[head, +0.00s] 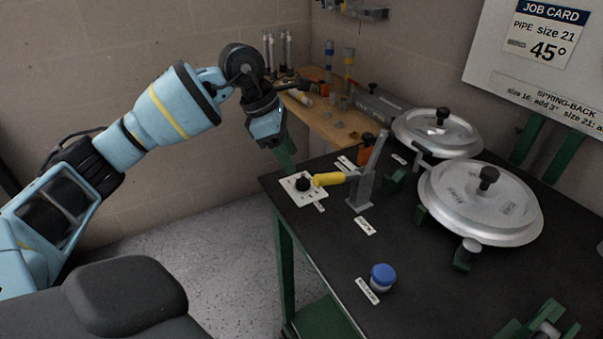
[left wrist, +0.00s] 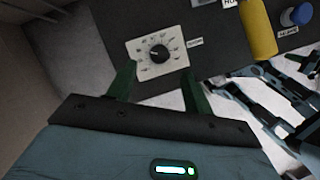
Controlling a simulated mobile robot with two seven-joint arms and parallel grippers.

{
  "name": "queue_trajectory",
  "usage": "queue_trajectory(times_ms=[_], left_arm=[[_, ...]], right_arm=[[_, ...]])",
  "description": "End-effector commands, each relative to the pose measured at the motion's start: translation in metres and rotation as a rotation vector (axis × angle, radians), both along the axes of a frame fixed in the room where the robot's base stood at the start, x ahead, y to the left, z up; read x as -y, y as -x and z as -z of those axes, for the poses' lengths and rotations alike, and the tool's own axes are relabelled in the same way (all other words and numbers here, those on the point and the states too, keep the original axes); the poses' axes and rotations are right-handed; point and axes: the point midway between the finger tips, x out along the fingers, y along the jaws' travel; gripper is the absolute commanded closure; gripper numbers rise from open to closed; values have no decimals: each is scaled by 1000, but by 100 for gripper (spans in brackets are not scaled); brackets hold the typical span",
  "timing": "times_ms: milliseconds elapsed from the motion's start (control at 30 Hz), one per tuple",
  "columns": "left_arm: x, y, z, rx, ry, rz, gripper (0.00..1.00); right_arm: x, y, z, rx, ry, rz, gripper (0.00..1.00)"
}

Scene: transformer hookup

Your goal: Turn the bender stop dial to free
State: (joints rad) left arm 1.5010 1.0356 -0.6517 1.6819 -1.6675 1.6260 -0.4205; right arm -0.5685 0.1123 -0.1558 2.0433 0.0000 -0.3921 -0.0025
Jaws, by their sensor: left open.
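The bender stop dial is a black knob (head: 304,185) on a white marked plate (head: 293,194), near the left corner of the dark bench. In the left wrist view the black knob (left wrist: 158,54) sits on its white plate (left wrist: 140,48), ahead of and between my fingers. My left gripper (head: 285,158) is open and empty, above and behind the dial in the head view, apart from it. In the left wrist view its green fingers (left wrist: 155,82) stand spread. The dial's markings are too small to read. My right gripper is not in view.
A yellow-handled lever (head: 329,179) on a grey post stands just right of the dial. Two round metal formers (head: 480,205) and a blue-capped jar (head: 382,276) are on the bench (head: 330,230). A wooden side table (head: 325,121) with tools stands behind.

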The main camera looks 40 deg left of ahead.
Motion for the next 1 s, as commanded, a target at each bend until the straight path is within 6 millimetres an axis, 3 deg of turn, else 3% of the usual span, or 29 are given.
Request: queue_trajectory(times_ms=[200,400,800,1000], left_arm=[[11,-7,33,-4,2,2,49],[18,-13,53,-2,3,2,49],[20,-15,59,-1,2,2,49],[20,-15,59,-1,2,2,75]], right_arm=[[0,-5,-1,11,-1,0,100],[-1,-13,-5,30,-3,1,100],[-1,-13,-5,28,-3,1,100],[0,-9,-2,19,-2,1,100]])
